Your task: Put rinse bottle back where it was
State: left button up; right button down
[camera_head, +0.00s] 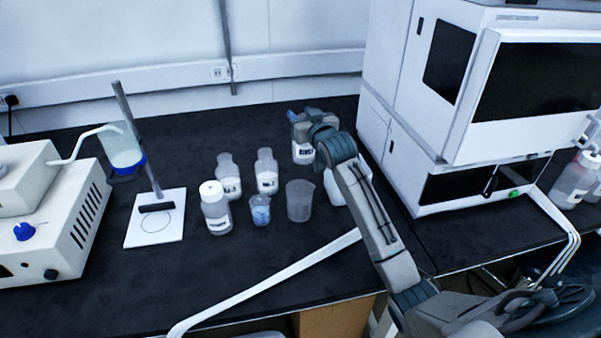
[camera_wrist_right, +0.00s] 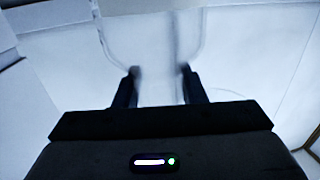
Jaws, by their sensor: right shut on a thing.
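The rinse bottle (camera_head: 303,152), with a white label with dark lettering, is upright at the back of the black bench, left of the large white instrument. My right gripper (camera_head: 301,118) is at its top and shut on it; the gripper and wrist hide the bottle's upper part. In the right wrist view the two fingers (camera_wrist_right: 158,80) sit on either side of the clear bottle (camera_wrist_right: 155,50). I cannot tell whether the bottle's base touches the bench. My left gripper is not in view.
Several labelled bottles (camera_head: 215,208) and beakers (camera_head: 299,201) stand left of my right arm. A stand with a white base (camera_head: 155,222) and a white device (camera_head: 60,225) are at the left. The white instrument (camera_head: 455,110) stands close on the right. The front-left bench (camera_head: 190,285) is clear.

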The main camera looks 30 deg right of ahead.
jog(key=f, duration=0.4)
jog(key=shift+s+f, duration=0.2)
jog(key=shift+s, duration=0.05)
notch_tip(320, 180, down, 4)
jog(key=shift+f+p, duration=0.2)
jog(key=shift+p, duration=0.1)
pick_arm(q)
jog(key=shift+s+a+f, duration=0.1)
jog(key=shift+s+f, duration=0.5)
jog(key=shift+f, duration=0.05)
pick_arm(e)
jog(key=shift+w+f, duration=0.1)
jog(key=shift+f, duration=0.05)
jog(key=c, duration=0.9)
grip_release()
jog(key=shift+f, duration=0.1)
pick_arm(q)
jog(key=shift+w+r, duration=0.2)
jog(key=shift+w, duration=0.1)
